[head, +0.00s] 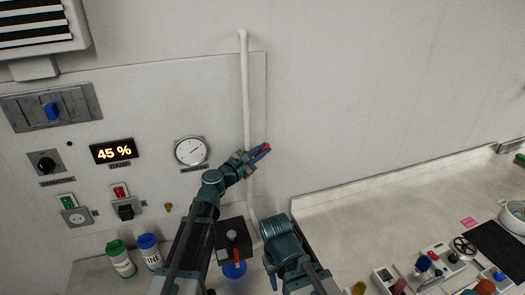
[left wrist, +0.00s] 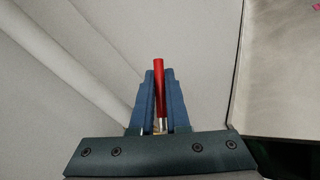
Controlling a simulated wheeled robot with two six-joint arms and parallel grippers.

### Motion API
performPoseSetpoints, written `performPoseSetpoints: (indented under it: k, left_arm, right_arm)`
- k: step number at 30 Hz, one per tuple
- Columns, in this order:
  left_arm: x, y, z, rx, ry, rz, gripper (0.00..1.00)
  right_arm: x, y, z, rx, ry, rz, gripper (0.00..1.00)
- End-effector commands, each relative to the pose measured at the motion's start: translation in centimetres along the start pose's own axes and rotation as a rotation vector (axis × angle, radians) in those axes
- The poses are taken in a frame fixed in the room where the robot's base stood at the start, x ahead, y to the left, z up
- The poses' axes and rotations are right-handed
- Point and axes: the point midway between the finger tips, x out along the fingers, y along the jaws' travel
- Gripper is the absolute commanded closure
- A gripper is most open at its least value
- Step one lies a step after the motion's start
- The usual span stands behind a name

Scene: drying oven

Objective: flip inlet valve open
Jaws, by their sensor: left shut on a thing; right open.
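The inlet valve's red lever (head: 262,151) shows at the tip of my left gripper (head: 260,153), just right of the white vertical pipe. In the left wrist view the red lever (left wrist: 159,88) stands between the two blue fingers of my left gripper (left wrist: 160,100), with a short metal end below it. The left gripper is shut on the lever. The valve body is mostly hidden by the gripper. My right gripper (head: 272,281) is low in the head view, pointing down, open and apart from the valve; its fingers are mostly hidden.
The white pipe (head: 245,90) runs down the wall. A round gauge (head: 190,151) and a 45 % display (head: 114,151) are to the left. Green-capped (head: 121,262) and blue-capped (head: 150,254) bottles stand below. A counter (head: 380,215) with small devices is at right. The upper right wall is clear.

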Motion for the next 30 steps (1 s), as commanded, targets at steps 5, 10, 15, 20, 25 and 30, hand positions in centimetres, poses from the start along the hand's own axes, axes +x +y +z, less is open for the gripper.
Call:
performPoseSetpoints:
  k: [5,10,15,20,25,30]
  left_arm:
    - [0.0,0.0,0.0,0.0,0.0,-0.001,1.0]
    - [0.0,0.0,0.0,0.0,0.0,-0.001,1.0]
    - [0.0,0.0,0.0,0.0,0.0,-0.001,1.0]
    - [0.0,-0.1,0.0,0.0,0.0,-0.001,1.0]
    - [-0.1,-0.1,-0.1,-0.004,-0.005,0.002,1.0]
    - [-0.3,0.0,-0.3,-0.055,-0.07,0.043,1.0]
  right_arm:
    - [0.0,0.0,0.0,0.0,0.0,0.0,0.56]
    - [0.0,0.0,0.0,0.0,0.0,0.0,0.56]
    - [0.0,0.0,0.0,0.0,0.0,0.0,0.56]
    - [0.0,0.0,0.0,0.0,0.0,0.0,0.56]
    - [0.2,0.0,0.0,0.0,0.0,0.0,0.56]
    - [2.1,-0.2,-0.1,0.001,0.0,0.0,0.56]
